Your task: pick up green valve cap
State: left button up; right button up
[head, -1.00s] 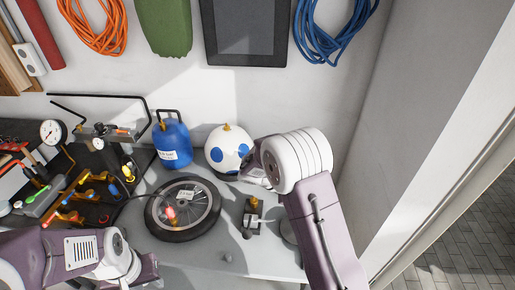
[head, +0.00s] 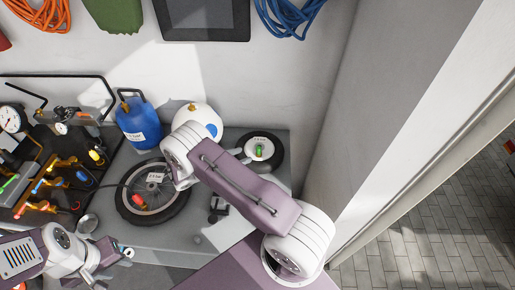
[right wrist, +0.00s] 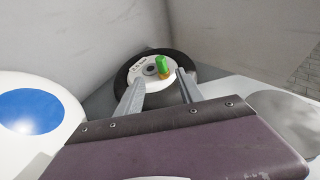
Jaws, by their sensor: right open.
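The green valve cap (head: 259,150) sits on a small wheel with a white hub and dark tyre (head: 275,160) at the bench's back right. In the right wrist view the cap (right wrist: 162,64) stands on a short brass stem on the white hub (right wrist: 141,72). My right gripper (right wrist: 160,88) is open and empty, its fingers pointing toward the wheel. The cap shows beyond the fingertips, between their lines, apart from them. In the head view, my right arm partly hides this gripper (head: 240,155). My left gripper (head: 112,264) is at the lower left, away from the cap; its jaw opening is unclear.
A larger spoked wheel (head: 128,210) with a red cap (head: 137,201) lies nearer. The wall closes the bench's right side.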

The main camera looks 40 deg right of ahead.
aim_at(259, 148)
jog(key=p+x, duration=0.1)
jog(key=x, duration=0.3)
jog(key=shift+d, duration=0.2)
jog(key=d+p, duration=0.2)
jog(key=d, duration=0.1)
jog(key=shift+s+r, duration=0.1)
jog(key=shift+s, duration=0.05)
jog(key=shift+d+f, duration=0.8)
jog(key=shift+d, duration=0.3)
jog(key=shift+a+r, duration=0.1)
jog(key=shift+a, duration=0.1)
jog(key=c, duration=0.8)
grip_shut()
